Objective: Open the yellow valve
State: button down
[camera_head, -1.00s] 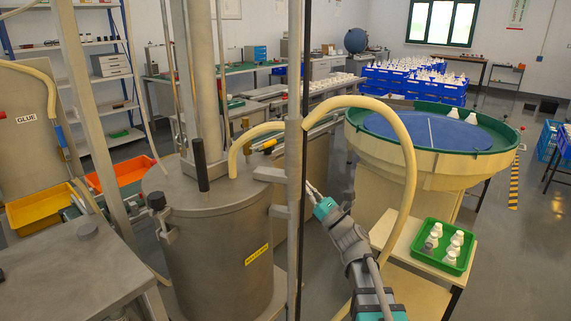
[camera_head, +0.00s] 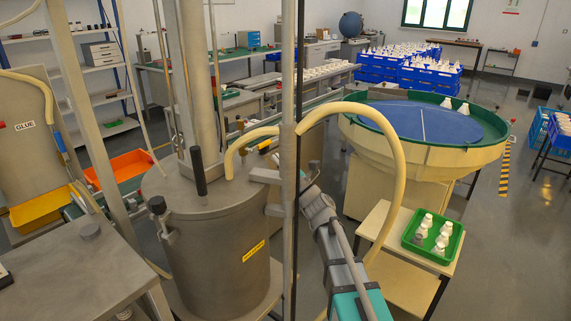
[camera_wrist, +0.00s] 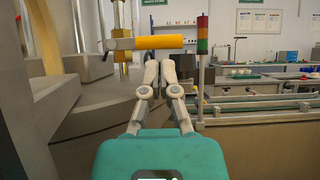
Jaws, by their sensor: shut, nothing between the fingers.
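In the head view a small yellow piece (camera_head: 265,146) shows behind the tank, partly covered by the hose and pole, and looks like the same handle. My gripper (camera_wrist: 160,70) is shut and empty. Its fingertips appear just below the handle in the wrist view; whether they touch it I cannot tell.
A steel tank (camera_head: 215,245) with a yellow label and a tall pole (camera_head: 288,200) stand left of my arm. A cream hose (camera_head: 398,150) arches over my arm. A red-green signal post (camera_wrist: 202,60) stands right of the fingers. A green tray (camera_head: 408,238) of bottles is at right.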

aim_at(264, 145)
jog(key=p+x, duration=0.1)
jog(key=x, duration=0.2)
jog(key=shift+w+r, duration=0.1)
jog(key=shift+a, duration=0.15)
dwell(0.4)
